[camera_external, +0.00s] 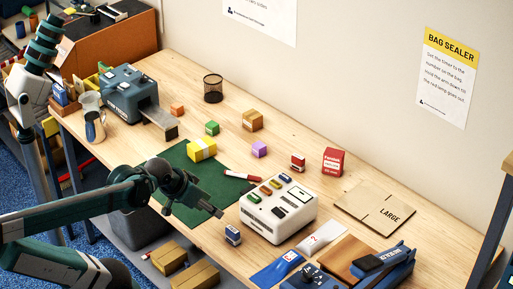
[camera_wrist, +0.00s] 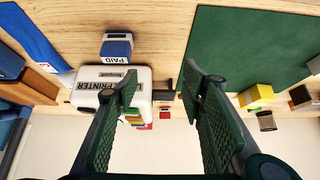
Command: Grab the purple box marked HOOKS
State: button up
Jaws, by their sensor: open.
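A small purple box (camera_external: 259,149) sits on the wooden table (camera_external: 330,120) in the external view, past the green mat's far right edge. Its marking is too small to read. I cannot make it out in the wrist view. My gripper (camera_external: 217,212) is above the near part of the green mat (camera_external: 226,182), well short of the purple box and nearer the camera. In the wrist view my gripper (camera_wrist: 164,82) shows two green ridged fingers spread apart with nothing between them. It is open and empty.
A white label printer (camera_external: 290,222) and a PAID stamp (camera_external: 233,234) stand right of my gripper. A yellow box (camera_external: 202,149), green cube (camera_external: 212,128), brown box (camera_external: 252,120) and red boxes (camera_external: 333,162) surround the purple box, with bare table between them.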

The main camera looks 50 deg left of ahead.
jog(key=shift+r, duration=0.1)
jog(key=w+a+r+n+g+p, duration=0.1)
jog(key=w+a+r+n+p, duration=0.2)
jog(key=w, duration=0.4)
jog(key=w+a+r+n+g+p, duration=0.1)
jog(key=w+a+r+n+p, duration=0.2)
jog(key=w, duration=0.5)
jog(key=w+a+r+n+g+p, duration=0.1)
jog(key=w+r+n+g+p, duration=0.15)
jog(key=w+r+p, duration=0.35)
jog(key=n+g+p, duration=0.3)
jog(key=n+p, duration=0.5)
jog(key=p, duration=0.1)
send_over(259, 144)
jog(key=shift+t, duration=0.25)
jog(key=f, duration=1.1)
jog(key=shift+s+d+f, duration=0.15)
jog(key=shift+s+d, duration=0.15)
jog(key=shift+s, duration=0.05)
jog(key=shift+w+a+f+n+p, duration=0.35)
jog(key=shift+f+n+p, duration=0.1)
jog(key=shift+f, duration=0.2)
